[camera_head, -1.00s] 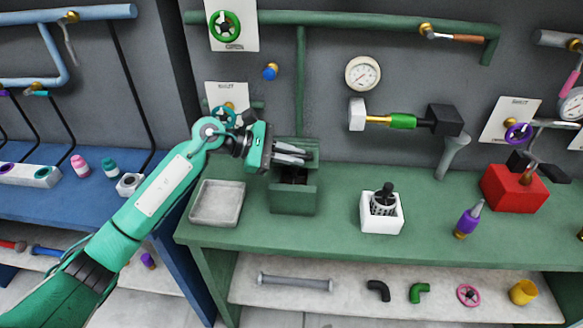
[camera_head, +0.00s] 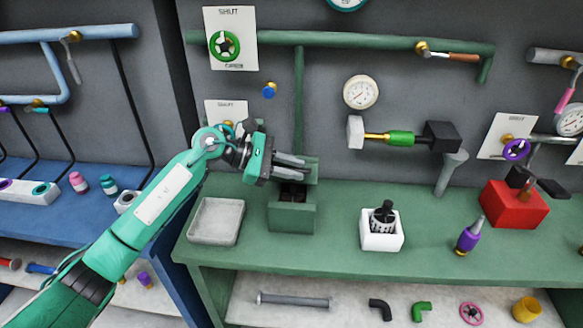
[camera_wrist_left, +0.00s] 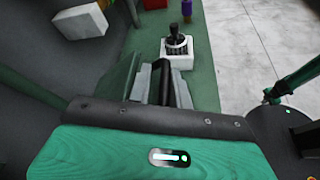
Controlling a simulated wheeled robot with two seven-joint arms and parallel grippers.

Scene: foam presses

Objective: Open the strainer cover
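The strainer is a green box (camera_head: 292,219) on the green bench in the head view. Its top shows a dark opening at the front. A green flap that looks like its cover (camera_head: 312,170) stands raised at the back right, partly hidden by my fingers. My left gripper (camera_head: 291,167) is over the box top, close to the raised flap. Its grey fingers show a gap between them; contact with the cover cannot be told. The left wrist view shows green slanted surfaces (camera_wrist_left: 119,76) and a dark bar just beyond the gripper. My right gripper is not in view.
A grey tray (camera_head: 216,221) lies left of the box. A white block (camera_head: 381,242) with a black-handled strainer basket (camera_head: 384,215) stands to its right. A green vertical pipe (camera_head: 299,100) rises behind the box. The bench between box and white block is clear.

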